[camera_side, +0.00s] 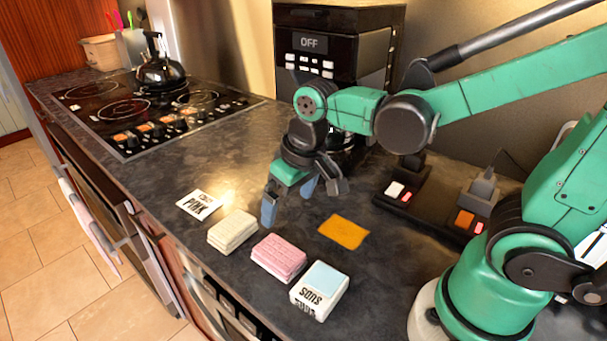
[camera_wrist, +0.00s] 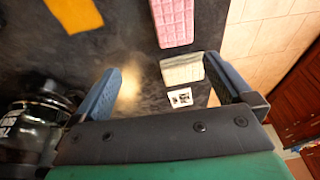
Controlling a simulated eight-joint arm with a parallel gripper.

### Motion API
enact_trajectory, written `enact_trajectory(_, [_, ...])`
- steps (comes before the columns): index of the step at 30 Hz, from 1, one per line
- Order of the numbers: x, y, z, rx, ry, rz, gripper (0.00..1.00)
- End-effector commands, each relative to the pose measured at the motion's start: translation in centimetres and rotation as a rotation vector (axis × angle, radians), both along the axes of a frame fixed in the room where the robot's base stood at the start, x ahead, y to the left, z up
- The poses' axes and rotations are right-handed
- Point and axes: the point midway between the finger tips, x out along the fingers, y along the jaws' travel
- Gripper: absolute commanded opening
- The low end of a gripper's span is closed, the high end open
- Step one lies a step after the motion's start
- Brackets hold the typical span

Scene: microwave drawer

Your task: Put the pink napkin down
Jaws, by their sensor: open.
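The pink napkin (camera_side: 279,258) lies flat on the dark counter (camera_side: 240,165), near its front edge. It sits between a cream folded cloth (camera_side: 232,231) and a box lettered SUDS (camera_side: 320,291). The pink napkin also shows at the top of the wrist view (camera_wrist: 172,22). My gripper (camera_side: 289,200) is open and empty, above the counter behind the cloths and apart from the pink napkin. In the wrist view, the fingers are spread wide (camera_wrist: 160,68), with the cream cloth (camera_wrist: 182,69) seen near the right finger.
An orange-yellow cloth (camera_side: 344,232) lies behind the pink napkin. A black appliance (camera_side: 337,55) reading OFF stands behind my gripper. A cooktop with a kettle (camera_side: 160,72) is at left. A black power strip (camera_side: 430,205) is at right.

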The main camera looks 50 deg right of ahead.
Motion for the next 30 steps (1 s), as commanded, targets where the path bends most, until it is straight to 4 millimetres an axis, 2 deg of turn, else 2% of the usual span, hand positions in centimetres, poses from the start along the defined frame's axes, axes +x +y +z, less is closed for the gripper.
enact_trajectory(6, [-1.5,-2.3,2.7,-0.009,-0.239,-0.007,1.0])
enact_trajectory(12, [-2.0,-3.3,3.5,-0.027,-0.357,-0.008,1.0])
enact_trajectory(30, [-2.1,-3.4,3.6,-0.03,-0.373,-0.008,1.0])
